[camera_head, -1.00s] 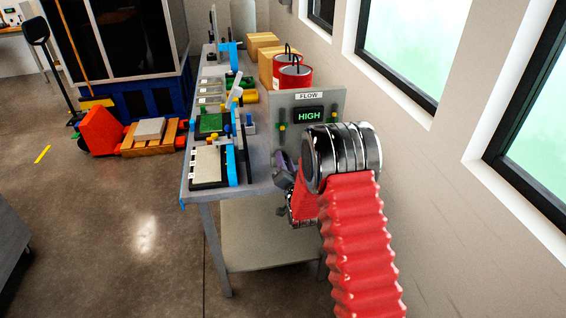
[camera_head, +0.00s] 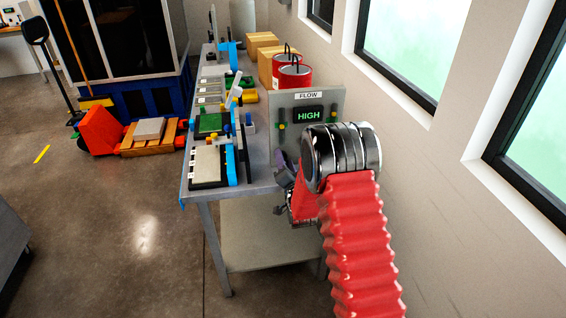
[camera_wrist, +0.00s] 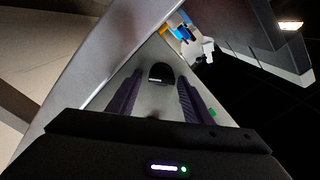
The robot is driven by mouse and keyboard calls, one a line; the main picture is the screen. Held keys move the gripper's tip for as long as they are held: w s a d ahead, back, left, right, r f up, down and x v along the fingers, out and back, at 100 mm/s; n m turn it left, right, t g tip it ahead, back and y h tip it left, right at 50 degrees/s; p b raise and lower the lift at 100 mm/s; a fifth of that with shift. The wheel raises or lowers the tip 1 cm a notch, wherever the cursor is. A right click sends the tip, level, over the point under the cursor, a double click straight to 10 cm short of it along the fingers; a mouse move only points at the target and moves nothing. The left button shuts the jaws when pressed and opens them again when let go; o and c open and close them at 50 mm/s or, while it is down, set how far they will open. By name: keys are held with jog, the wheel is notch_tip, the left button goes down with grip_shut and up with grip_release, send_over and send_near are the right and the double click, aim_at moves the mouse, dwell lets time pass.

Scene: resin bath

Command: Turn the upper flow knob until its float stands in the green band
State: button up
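The grey flow panel (camera_head: 335,100) stands upright on the bench's right end, with a FLOW label and a display (camera_head: 309,115) reading HIGH in green. A left gauge (camera_head: 282,125) shows yellow and green parts; its float is too small to read. Another green-and-yellow gauge (camera_head: 333,114) is at the right. In the wrist view, a black knob (camera_wrist: 160,73) sits on a grey face between the purple fingers of my gripper (camera_wrist: 161,80). The fingers are apart, with gaps beside the knob. In the head view my gripper (camera_head: 284,174) is partly hidden by my arm, which covers the panel's lower part.
The bench (camera_head: 260,180) carries trays and a green board (camera_head: 211,123) left of the panel. A wall with windows (camera_head: 410,45) runs close on the right.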

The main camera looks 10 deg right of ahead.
jog(key=shift+o, duration=0.4)
jog(key=shift+s, duration=0.5)
jog(key=s, duration=1.2)
jog(key=shift+s, duration=0.4)
jog(key=shift+f, duration=0.1)
